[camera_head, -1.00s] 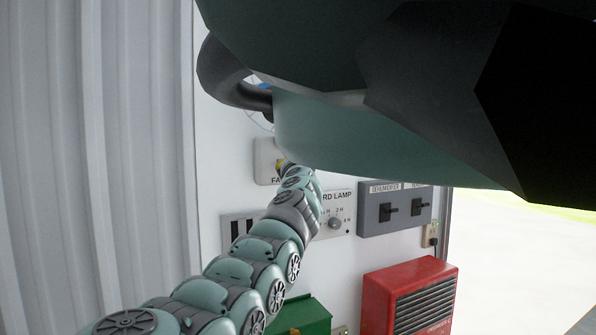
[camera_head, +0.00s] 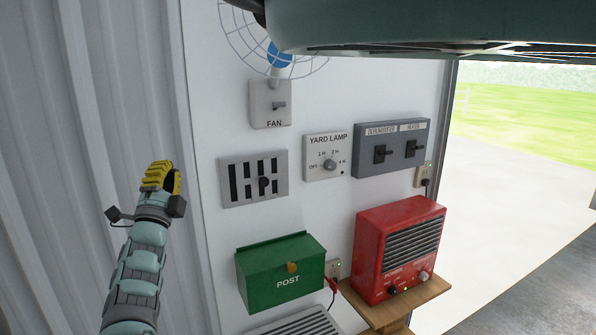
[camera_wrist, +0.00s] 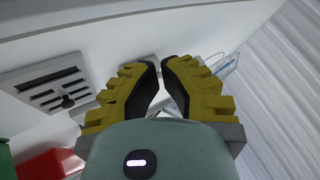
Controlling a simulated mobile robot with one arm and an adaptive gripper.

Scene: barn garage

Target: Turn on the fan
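The grey fan switch (camera_head: 268,112), labelled FAN, is on the white wall in the head view. Its short toggle (camera_head: 279,105) sticks out from the plate; whether it is on or off I cannot tell. The wire-caged fan (camera_head: 280,55) with a blue hub is just above, partly cut off by the frame and my body. My gripper (camera_head: 163,174), with yellow fingers, is left of the switch and apart from it, in front of the corrugated wall. In the wrist view my gripper (camera_wrist: 161,66) has its fingertips almost together, with nothing seen between them.
Below the switch are a slotted lever panel (camera_head: 236,182), the yard lamp dial (camera_head: 330,166) and a two-lever box (camera_head: 374,136). A green post box (camera_head: 252,277) and a red heater (camera_head: 370,240) are lower. Corrugated metal (camera_head: 75,110) is left; an opening is right.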

